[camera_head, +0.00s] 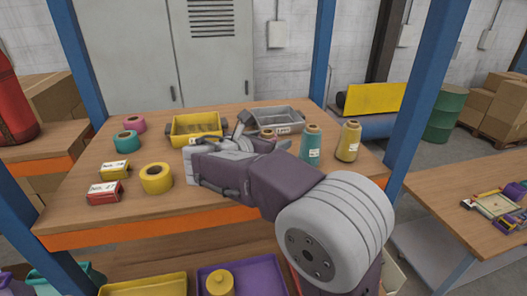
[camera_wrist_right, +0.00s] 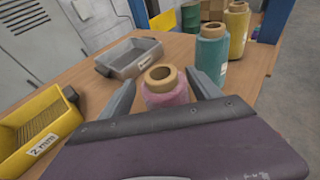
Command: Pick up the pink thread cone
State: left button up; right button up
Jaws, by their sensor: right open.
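The pink thread cone (camera_wrist_right: 166,95) stands upright on the wooden bench in the right wrist view, its tan tube top uppermost. In the head view only its tan top (camera_head: 267,133) shows clearly, and my right arm hides the rest. My right gripper (camera_wrist_right: 160,80) is open, with one finger on each side of the pink cone. I cannot tell whether either finger touches it. In the head view my right gripper (camera_head: 243,134) reaches over the bench. My left gripper is not in view.
A teal cone (camera_head: 310,143) and a yellow cone (camera_head: 348,142) stand to the right. A grey tray (camera_head: 290,112) lies behind, and a yellow bin (camera_head: 180,125) to the left. Tape rolls (camera_head: 156,179) and small boxes (camera_head: 104,192) lie at the bench's left.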

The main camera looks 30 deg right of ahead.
jog(key=shift+s, duration=0.2)
jog(key=c, duration=0.5)
jog(key=shift+s+d, duration=0.1)
jog(key=shift+d, duration=0.2)
jog(key=c, duration=0.5)
jog(key=shift+d, duration=0.25)
jog(key=c, duration=0.5)
jog(key=shift+d, duration=0.1)
jog(key=shift+c, duration=0.2)
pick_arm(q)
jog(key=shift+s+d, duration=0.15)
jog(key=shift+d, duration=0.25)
